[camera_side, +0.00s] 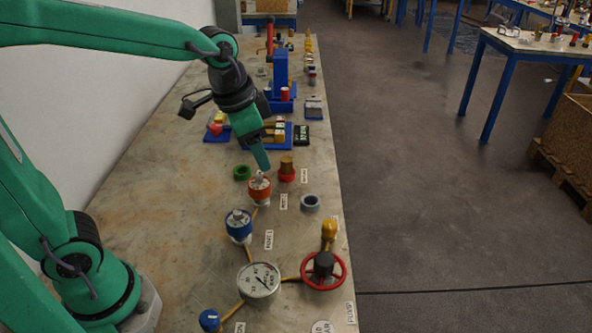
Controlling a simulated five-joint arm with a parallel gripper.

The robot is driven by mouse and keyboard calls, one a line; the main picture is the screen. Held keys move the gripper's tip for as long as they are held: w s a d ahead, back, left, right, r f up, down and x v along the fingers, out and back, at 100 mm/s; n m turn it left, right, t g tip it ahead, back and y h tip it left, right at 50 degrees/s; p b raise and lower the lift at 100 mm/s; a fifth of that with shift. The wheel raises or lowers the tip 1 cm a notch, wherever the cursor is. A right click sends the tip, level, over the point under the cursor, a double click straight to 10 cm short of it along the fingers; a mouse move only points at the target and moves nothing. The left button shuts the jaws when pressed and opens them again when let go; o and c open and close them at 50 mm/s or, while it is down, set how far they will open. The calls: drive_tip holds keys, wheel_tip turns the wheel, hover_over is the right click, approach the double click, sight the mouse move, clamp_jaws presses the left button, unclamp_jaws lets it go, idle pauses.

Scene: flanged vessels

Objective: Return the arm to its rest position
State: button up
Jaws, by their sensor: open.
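My green arm reaches in from the left over the workbench (150,185). My gripper (263,163) points down, its tip just above and behind an orange vessel (260,190) with a pale top. One green finger shows clearly; the other is mostly hidden behind it. The jaws are open and I see nothing held. I cannot tell whether the tip touches the vessel's top. A blue and white vessel (239,226) stands nearer the camera.
A pressure gauge (259,281), a red handwheel (323,270) and a yellow knob (329,229) are at the front. A red-based brown vessel (286,169), a green ring (242,173) and a grey ring (310,203) lie nearby. Blue fixtures (281,75) stand farther back. The bench's left side is clear.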

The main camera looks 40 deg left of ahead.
drive_tip(key=s+a+r+n+t, duration=0.1)
drive_tip(key=s+a+n, duration=0.4)
drive_tip(key=s, duration=0.6)
drive_tip(key=shift+s+t+y, duration=0.3)
drive_tip(key=shift+t, duration=0.4)
idle(0.8)
